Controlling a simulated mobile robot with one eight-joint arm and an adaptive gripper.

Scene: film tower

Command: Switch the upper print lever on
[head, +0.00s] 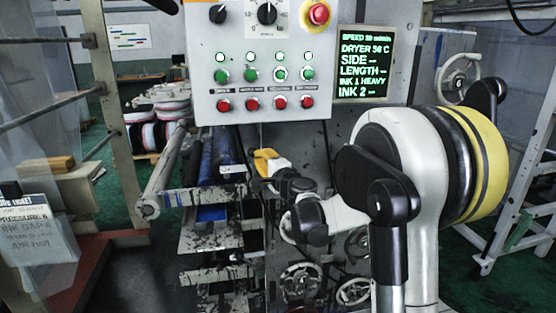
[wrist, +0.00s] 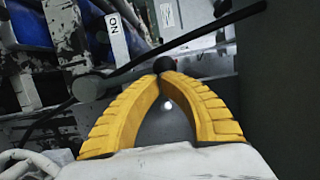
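My gripper (head: 266,160) has yellow fingers and is at the front of the print unit, just below the control panel. In the wrist view the fingers of my gripper (wrist: 166,76) come together at their tips. A black ball knob (wrist: 164,64), apparently the print lever's end, shows right at the tips; I cannot tell if it is pinched or only touched. A dark rod or cable runs slantwise behind it. A white "ON" label (wrist: 114,26) is up and left of the knob. The label also shows in the head view (head: 231,169). The rest of the lever is hard to make out.
The control panel (head: 250,85) with buttons, dials and a red stop knob hangs above my gripper. A green-text screen (head: 364,63) is to its right. Blue rollers (head: 222,150) lie left of my gripper. Handwheels (head: 301,283) sit below. A ladder (head: 525,205) stands at right.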

